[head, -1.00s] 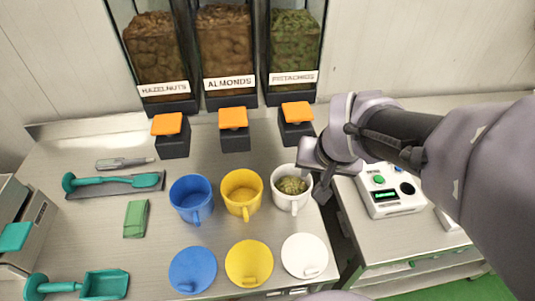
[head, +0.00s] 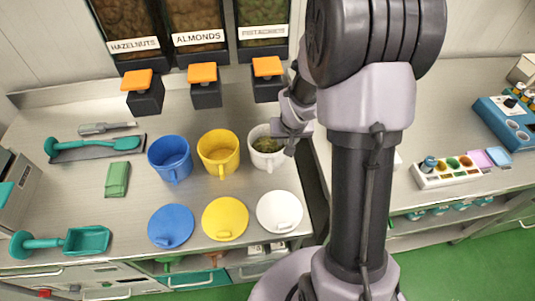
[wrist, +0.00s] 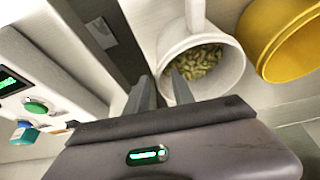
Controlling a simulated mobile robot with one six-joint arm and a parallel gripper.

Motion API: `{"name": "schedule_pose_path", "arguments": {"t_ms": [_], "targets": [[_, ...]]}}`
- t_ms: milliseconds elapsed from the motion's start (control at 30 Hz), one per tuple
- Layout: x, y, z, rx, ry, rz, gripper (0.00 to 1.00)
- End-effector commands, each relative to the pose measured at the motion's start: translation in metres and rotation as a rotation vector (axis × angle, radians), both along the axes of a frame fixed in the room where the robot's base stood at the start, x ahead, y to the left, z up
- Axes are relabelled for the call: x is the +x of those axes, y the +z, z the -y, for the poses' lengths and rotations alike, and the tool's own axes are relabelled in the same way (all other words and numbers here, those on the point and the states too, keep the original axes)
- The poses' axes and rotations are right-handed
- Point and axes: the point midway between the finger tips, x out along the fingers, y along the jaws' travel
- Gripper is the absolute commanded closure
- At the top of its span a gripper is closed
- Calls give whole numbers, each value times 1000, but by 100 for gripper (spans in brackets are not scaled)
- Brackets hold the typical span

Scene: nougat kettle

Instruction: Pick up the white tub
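The white tub (head: 262,146) stands upright on the steel counter, right of the yellow tub, with greenish nuts inside. My gripper (head: 288,146) is at its right rim. In the wrist view the tub (wrist: 226,82) has its handle pointing away from me. The gripper's fingers (wrist: 161,88) are close together, one outside and one inside the tub, with its wall filling the narrow gap between them. The gripper looks shut on that wall, and no lift off the counter shows.
A yellow tub (head: 218,152) and a blue tub (head: 169,158) stand to the left. Blue, yellow and white lids (head: 279,212) lie in front. Dispensers with orange tops (head: 267,67) stand behind. A device with a green button (wrist: 36,106) is close beside my gripper in the wrist view.

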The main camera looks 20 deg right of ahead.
Motion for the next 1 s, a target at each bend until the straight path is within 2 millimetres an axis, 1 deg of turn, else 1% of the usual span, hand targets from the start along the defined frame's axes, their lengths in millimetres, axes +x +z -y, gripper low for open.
{"name": "schedule_pose_path", "arguments": {"t_ms": [33,100,300,333,467,500,1000], "targets": [[3,-11,1,0,0,0,70],[6,-16,2,1,-1,-1,70],[6,-15,2,0,-1,0,70],[6,-15,2,0,-1,0,72],[6,-15,2,0,-1,0,98],[6,-15,2,0,-1,0,100],[6,-15,2,0,0,0,100]]}}
